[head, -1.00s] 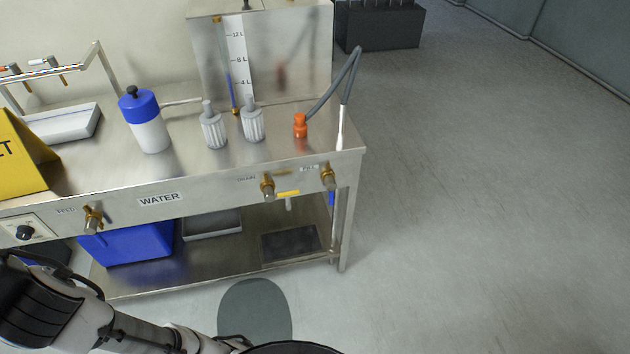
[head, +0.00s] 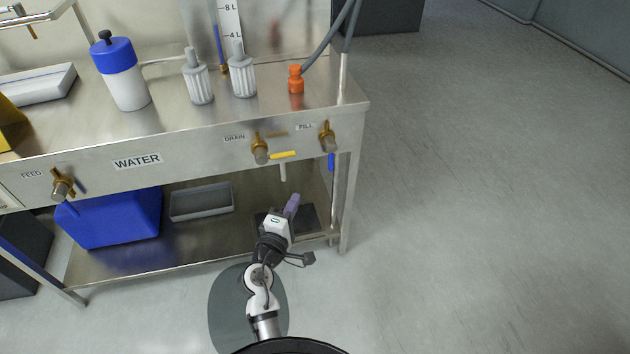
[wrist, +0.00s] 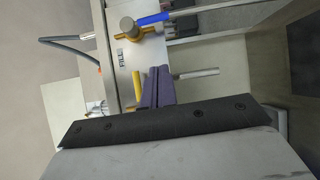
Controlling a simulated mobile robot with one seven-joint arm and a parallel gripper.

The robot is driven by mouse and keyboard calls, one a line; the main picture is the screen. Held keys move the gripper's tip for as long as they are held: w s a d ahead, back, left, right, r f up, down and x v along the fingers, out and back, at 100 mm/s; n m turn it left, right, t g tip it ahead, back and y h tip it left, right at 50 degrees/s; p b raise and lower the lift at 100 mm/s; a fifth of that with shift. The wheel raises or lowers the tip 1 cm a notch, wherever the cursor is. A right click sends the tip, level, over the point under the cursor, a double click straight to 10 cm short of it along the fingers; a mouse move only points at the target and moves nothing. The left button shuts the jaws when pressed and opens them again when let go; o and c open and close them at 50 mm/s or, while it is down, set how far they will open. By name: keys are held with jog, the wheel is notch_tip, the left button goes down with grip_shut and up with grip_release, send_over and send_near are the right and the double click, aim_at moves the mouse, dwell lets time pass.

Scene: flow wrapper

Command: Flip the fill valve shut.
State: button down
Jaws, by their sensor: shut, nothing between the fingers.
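The fill valve (head: 327,136) sits on the bench's front panel, near its right end, beside the FILL label (head: 306,127). Its blue handle (head: 331,162) hangs straight down. The wrist view shows the brass fill valve (wrist: 130,28) at the top, with the blue handle (wrist: 153,19) pointing right in that picture. My gripper (head: 293,203) is in front of the bench, below and left of the blue handle and apart from it. Its purple fingers (wrist: 157,86) are together with nothing between them.
The drain valve (head: 261,150) is just left of the fill valve, its yellow handle (head: 283,155) lying sideways. An outlet pipe (head: 283,172) hangs beneath. The lower shelf (head: 185,232) holds a blue bin (head: 115,218) and a grey tray (head: 202,202). Floor to the right is clear.

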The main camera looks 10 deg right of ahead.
aim_at(330, 155)
jog(key=s+d+p+x, duration=0.1)
jog(key=d+p+x, duration=0.1)
jog(key=x, duration=1)
jog(key=shift+d+p, duration=0.4)
jog(key=shift+d, duration=0.05)
jog(key=shift+w+f+b, duration=0.15)
jog(key=shift+w+b, duration=0.05)
jog(key=shift+b, duration=0.45)
